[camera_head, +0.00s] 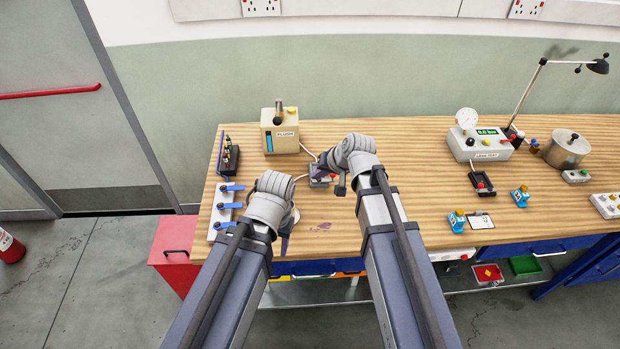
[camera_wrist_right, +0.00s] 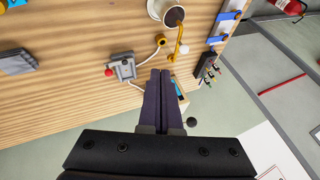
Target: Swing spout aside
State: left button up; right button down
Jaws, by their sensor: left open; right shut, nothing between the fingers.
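In the head view my arms cover that spot. My right gripper (camera_wrist_right: 160,76) is shut and empty; its fingertips are apart from the arm.
A grey box with a red button (camera_wrist_right: 123,68) has white cables. A beige box (camera_head: 280,131) stands behind my grippers. A strip with blue levers (camera_head: 226,205) lies along the left edge, a dark block (camera_head: 230,158) behind it. Table centre is mostly clear.

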jog(key=w+a+f+b, duration=0.4)
jog(key=a+f+b, duration=0.3)
jog(key=f, duration=0.1)
jog(key=shift+w, duration=0.2)
dwell(0.4)
